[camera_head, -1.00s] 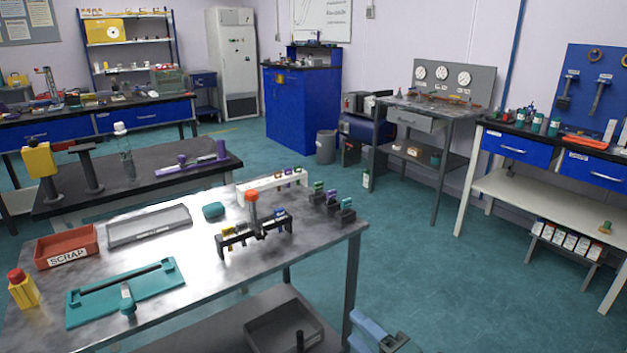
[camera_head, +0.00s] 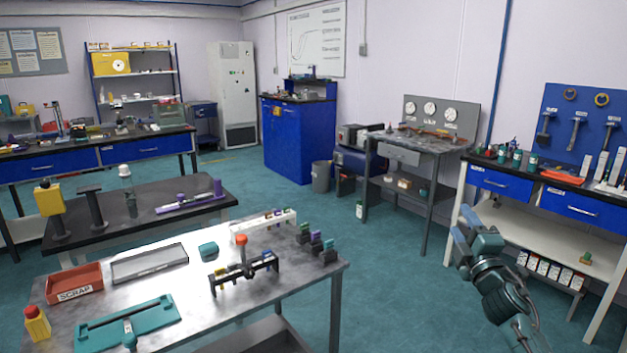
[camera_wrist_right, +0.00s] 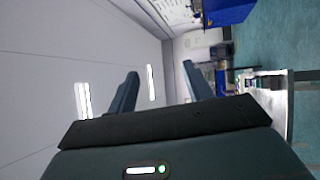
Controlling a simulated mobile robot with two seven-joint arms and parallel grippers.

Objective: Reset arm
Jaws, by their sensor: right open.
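My right gripper (camera_head: 461,238) is in the lower right of the head view, raised over the floor to the right of the metal workbench (camera_head: 300,285). Its blue fingers are apart with nothing between them. In the right wrist view its two fingers (camera_wrist_right: 158,88) stand wide apart, with wall and ceiling lights behind the gap. The wrist view looks tilted on its side, with the room at its right edge. My left gripper does not show in either view.
The metal workbench holds a red scrap tray (camera_head: 75,284), a grey tray (camera_head: 150,263), a teal fixture (camera_head: 127,322) and a black rack (camera_head: 243,273). A side bench with blue drawers (camera_head: 568,205) stands behind my right arm. Open teal floor lies between the benches.

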